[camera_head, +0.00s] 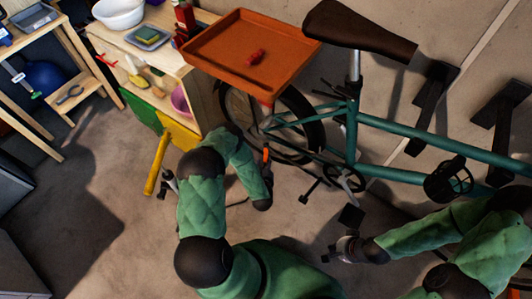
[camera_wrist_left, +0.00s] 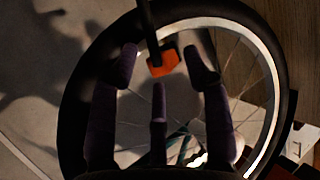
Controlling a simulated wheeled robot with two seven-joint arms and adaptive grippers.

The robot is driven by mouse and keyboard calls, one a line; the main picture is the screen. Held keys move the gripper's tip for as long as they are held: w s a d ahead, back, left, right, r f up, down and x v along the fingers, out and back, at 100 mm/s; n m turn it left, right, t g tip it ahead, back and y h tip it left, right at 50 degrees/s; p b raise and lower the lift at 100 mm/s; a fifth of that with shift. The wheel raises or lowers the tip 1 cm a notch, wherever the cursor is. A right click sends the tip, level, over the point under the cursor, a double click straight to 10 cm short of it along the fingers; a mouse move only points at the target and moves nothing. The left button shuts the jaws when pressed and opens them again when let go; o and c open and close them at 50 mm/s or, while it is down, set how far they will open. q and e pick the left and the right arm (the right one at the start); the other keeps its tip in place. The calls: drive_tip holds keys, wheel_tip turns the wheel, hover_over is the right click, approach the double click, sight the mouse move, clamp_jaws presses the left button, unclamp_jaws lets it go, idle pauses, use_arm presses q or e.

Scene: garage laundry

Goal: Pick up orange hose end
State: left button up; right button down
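The orange hose end (camera_head: 266,155) shows in the head view beside the bicycle's wheel, close to my left wrist. In the left wrist view the orange hose end (camera_wrist_left: 163,62) hangs from a dark hose, in front of the wheel. My left gripper (camera_wrist_left: 164,58) is open, with its dark fingers spread either side of the hose end near the tips; I see no clear contact. In the head view my left gripper (camera_head: 267,174) is small and partly hidden by my arm. My right gripper (camera_head: 337,248) appears open and empty above the floor at the lower middle.
A teal bicycle (camera_head: 350,135) stands close by, its wheel (camera_wrist_left: 262,60) filling much of the wrist view. An orange tray (camera_head: 225,50) holds a small red item. A wooden shelf unit (camera_head: 150,55) stands at the upper left, near a yellow bar (camera_head: 156,163). Floor at lower left is clear.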

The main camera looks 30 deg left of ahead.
use_arm(q)
clamp_jaws()
drive_tip(key=shift+r, duration=0.15)
